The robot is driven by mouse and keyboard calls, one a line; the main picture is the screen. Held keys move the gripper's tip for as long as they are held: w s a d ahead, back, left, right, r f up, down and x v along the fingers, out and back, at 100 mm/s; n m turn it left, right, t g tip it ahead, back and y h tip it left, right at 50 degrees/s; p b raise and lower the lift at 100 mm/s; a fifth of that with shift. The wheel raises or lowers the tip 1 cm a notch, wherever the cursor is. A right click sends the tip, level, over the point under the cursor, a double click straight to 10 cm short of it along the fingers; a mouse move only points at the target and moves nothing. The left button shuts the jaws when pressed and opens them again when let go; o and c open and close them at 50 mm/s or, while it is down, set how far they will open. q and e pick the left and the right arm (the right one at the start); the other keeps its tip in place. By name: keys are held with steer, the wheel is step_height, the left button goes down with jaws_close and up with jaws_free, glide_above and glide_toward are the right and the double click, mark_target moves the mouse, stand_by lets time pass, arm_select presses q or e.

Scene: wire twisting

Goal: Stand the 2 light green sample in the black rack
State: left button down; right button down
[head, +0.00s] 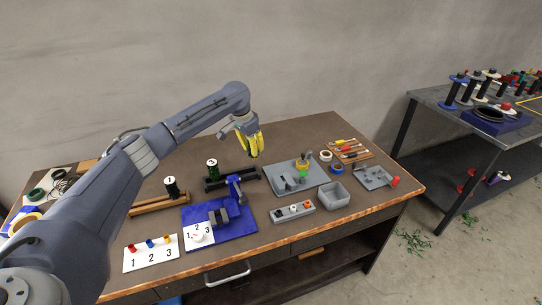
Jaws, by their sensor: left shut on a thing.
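My left gripper (256,152) has yellow fingers and hangs above the back middle of the table, behind and above the black rack (246,176). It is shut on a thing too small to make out. A dark spool marked 2 (212,168), with a green top, stands upright at the left end of the black rack. I cannot pick out a light green sample for certain. My right gripper is not in view.
A spool marked 1 (172,188) stands by a wooden rack (160,204). A blue mat (250,230) carries a clamp. A numbered white card (150,254), a grey fixture (285,187), a grey bin (334,196) and a switch box (292,212) are nearby.

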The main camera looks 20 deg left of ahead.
arm_select(q)
steer(key=shift+a+r+n, duration=0.15)
steer(key=shift+a+n, duration=0.1)
steer(key=shift+a, duration=0.65)
steer(key=shift+a+r+n, duration=0.15)
steer(key=shift+a+n, duration=0.1)
steer(key=shift+a, duration=0.6)
steer(key=shift+s+a+x, duration=0.1)
steer(key=shift+s+x, duration=0.05)
steer(key=shift+x, duration=0.65)
steer(key=shift+s+a+x, duration=0.1)
steer(key=shift+s+x, duration=0.1)
steer(key=shift+x, duration=0.6)
steer(key=shift+s+a+x, duration=0.1)
steer(key=shift+s+x, duration=0.05)
steer(key=shift+x, duration=0.7)
steer(key=shift+s+x, duration=0.25)
steer(key=shift+x, duration=0.9)
steer(key=shift+s+x, duration=0.2)
steer(key=shift+x, duration=0.9)
steer(key=c, duration=1.2)
jaws_free()
steer(key=shift+a+f, duration=0.15)
steer(key=shift+a, duration=0.05)
steer(key=shift+o, duration=0.2)
steer(key=d+v, duration=0.1)
steer(key=v, duration=1.1)
steer(key=shift+a, duration=0.35)
steer(key=shift+s, duration=0.1)
